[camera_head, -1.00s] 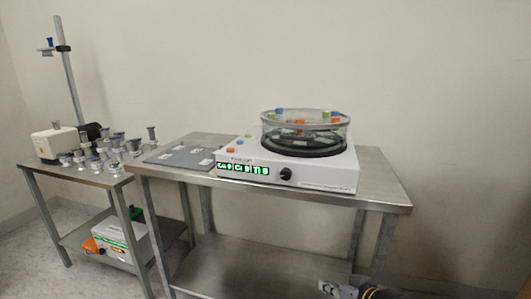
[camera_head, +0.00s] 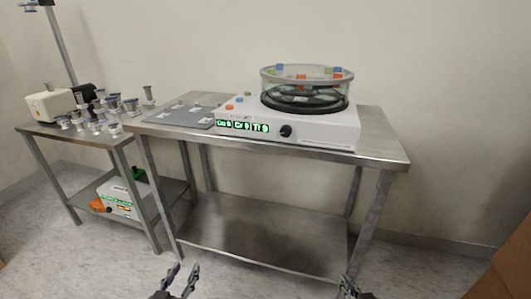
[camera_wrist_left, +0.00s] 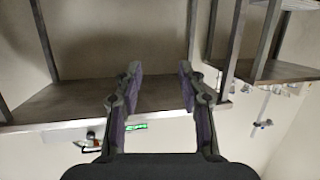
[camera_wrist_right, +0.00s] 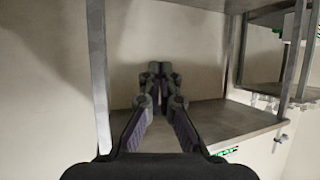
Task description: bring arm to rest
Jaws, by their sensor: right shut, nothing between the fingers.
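My left gripper (camera_head: 182,278) is at the bottom edge of the head view, left of centre, with its fingers spread. In the left wrist view the same gripper (camera_wrist_left: 160,76) is open with nothing between its fingers. My right gripper (camera_head: 348,284) is at the bottom edge, right of centre, pointing up in the picture. In the right wrist view this gripper (camera_wrist_right: 160,70) has its fingertips together and holds nothing. Both grippers are in front of the larger steel table (camera_head: 385,147), apart from it. Most of both arms is out of the head view.
A white machine (camera_head: 330,133) with a round glass chamber (camera_head: 300,92) and a grey tray (camera_head: 180,115) stand on the larger table. A smaller table (camera_head: 45,129) at left holds several metal pieces. A lower shelf (camera_head: 260,228) is bare. A brown panel (camera_head: 505,265) is at lower right.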

